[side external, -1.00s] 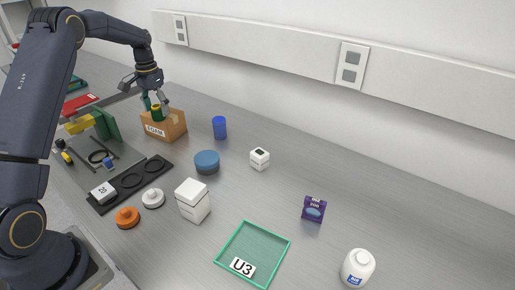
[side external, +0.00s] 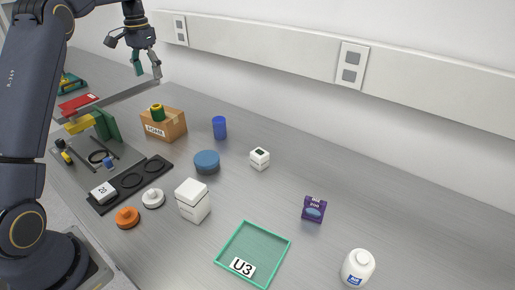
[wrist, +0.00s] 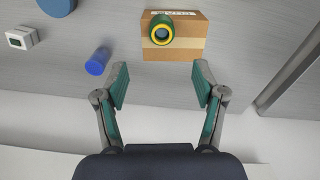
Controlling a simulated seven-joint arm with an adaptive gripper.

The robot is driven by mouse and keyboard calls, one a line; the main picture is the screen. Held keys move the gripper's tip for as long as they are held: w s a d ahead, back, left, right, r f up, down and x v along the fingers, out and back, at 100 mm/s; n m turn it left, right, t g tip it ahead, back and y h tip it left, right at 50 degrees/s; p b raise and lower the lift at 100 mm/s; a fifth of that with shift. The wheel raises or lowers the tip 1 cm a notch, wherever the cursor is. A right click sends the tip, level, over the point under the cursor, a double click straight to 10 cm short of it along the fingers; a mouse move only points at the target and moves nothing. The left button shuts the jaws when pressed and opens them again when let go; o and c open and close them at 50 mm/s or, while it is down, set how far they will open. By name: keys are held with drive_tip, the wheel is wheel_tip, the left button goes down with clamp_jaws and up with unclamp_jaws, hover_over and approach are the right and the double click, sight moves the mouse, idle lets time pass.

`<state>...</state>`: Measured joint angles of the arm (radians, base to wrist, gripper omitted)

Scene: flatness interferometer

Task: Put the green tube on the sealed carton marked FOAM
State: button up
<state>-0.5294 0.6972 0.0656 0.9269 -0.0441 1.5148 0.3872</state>
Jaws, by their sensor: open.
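The green tube (side external: 157,113), with a yellow rim, stands upright on top of the brown sealed carton (side external: 174,127), towards the carton's left end in the side view. The carton bears a white label with dark letters. In the wrist view the tube (wrist: 161,30) shows its open end, resting on the taped carton top (wrist: 187,46). My gripper (side external: 146,70) is open and empty, raised clear above the carton. In the wrist view its two fingers (wrist: 160,84) are spread wide, with nothing between them.
A blue cup (side external: 219,128) stands right of the carton, with a blue round container (side external: 206,162) in front. A black tray (side external: 131,181), a white box (side external: 192,201) and a green-rimmed tray (side external: 253,254) lie nearer. The bench to the right has free room.

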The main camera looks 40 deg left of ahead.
drive_tip(key=s+d+r+t, duration=0.1)
drive_tip(key=s+d+r, duration=0.2)
drive_tip(key=d, duration=0.3)
drive_tip(key=s+d+r+m+t, duration=0.1)
drive_tip(key=s+d+r, duration=0.2)
drive_tip(key=d, duration=0.3)
drive_tip(key=s+d+r+t, duration=0.1)
drive_tip(key=s+d+r, duration=0.25)
drive_tip(key=d, duration=0.25)
drive_tip(key=s+d+f+t, duration=0.1)
drive_tip(key=s+d+f, duration=0.3)
drive_tip(key=s, duration=0.3)
drive_tip(key=s+d+f+m+t, duration=0.1)
drive_tip(key=s+d+f, duration=0.3)
drive_tip(key=s+d, duration=0.2)
drive_tip(key=shift+s+t, duration=0.3)
drive_tip(key=shift+s, duration=0.8)
